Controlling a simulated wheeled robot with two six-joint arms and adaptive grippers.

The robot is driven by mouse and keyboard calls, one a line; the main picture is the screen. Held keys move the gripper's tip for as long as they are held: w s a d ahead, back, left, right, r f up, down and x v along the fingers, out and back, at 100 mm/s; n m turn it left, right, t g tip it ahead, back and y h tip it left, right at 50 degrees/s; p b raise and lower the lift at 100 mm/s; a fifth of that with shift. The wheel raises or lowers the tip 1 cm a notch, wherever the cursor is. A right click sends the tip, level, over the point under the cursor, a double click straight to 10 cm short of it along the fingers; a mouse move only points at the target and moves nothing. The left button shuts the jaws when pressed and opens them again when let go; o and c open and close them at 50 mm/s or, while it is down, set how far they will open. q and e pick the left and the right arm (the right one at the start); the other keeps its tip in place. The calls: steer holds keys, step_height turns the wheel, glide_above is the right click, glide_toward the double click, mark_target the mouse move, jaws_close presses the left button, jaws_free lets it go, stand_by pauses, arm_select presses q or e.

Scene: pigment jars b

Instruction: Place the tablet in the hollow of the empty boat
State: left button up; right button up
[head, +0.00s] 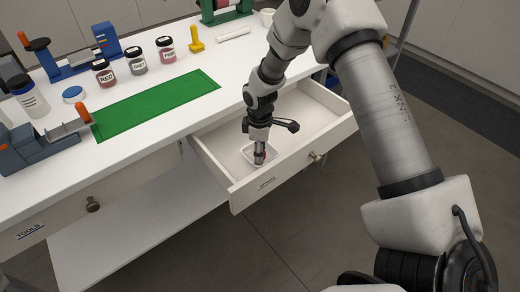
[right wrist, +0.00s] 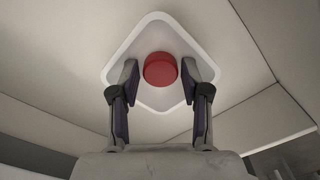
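A red round tablet (right wrist: 160,69) lies inside the outline of a white boat (right wrist: 153,22), near the middle of its hollow. The boat sits in the open drawer; in the head view its pale rim (head: 247,148) shows around my fingertips. My right gripper (right wrist: 159,78) points down over the boat, one finger on each side of the tablet. Small gaps show between the fingers and the tablet, so the gripper looks open. In the head view the right gripper (head: 260,158) hides most of the tablet. My left gripper is not in view.
The open drawer (head: 222,169) has raised walls around the boat and free floor otherwise.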

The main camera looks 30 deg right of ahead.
steer(key=shift+r, duration=0.15)
step_height(320, 180, up, 12)
steer(key=p, duration=0.1)
steer(key=shift+p, duration=0.35)
